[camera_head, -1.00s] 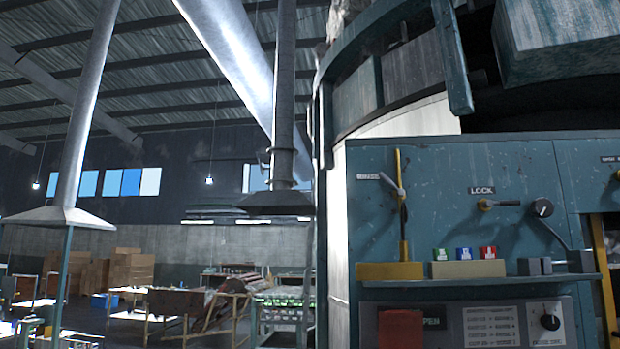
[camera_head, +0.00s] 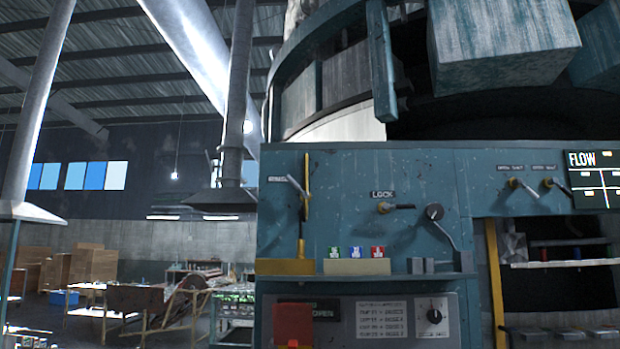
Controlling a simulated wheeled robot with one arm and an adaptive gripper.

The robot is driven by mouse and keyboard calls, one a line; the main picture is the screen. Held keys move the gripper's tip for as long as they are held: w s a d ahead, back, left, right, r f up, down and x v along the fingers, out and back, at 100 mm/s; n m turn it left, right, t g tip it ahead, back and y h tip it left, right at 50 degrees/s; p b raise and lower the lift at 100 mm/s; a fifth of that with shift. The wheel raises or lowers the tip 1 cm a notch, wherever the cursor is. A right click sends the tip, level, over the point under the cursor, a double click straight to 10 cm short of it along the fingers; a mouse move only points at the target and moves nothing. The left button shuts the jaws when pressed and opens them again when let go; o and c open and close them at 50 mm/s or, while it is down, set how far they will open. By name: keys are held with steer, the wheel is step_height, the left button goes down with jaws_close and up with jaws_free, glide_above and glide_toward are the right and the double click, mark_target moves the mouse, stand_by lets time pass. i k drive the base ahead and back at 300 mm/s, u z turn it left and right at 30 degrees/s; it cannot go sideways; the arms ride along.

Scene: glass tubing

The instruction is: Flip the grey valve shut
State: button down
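My gripper is not in view. A blue-green control panel (camera_head: 350,220) stands at centre right. On its right part, two small valve handles, a left one (camera_head: 515,184) and a right one (camera_head: 549,183), sit under small labels. A grey lever with a round dark hub (camera_head: 435,212) slopes down right, beside a handle marked LOCK (camera_head: 384,207). At the left, a pale grey handle (camera_head: 297,186) crosses a yellow upright rod (camera_head: 301,235). I cannot tell which is the grey valve.
A ledge (camera_head: 400,279) below the levers carries green, blue and red small boxes (camera_head: 355,253) on a tan block. A recess with shelves (camera_head: 565,264) opens at right, under a FLOW board (camera_head: 597,180). Boxes and benches stand far left.

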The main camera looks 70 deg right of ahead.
mark_target(305, 195)
steer(key=k, duration=0.3)
steer(key=z, duration=0.8)
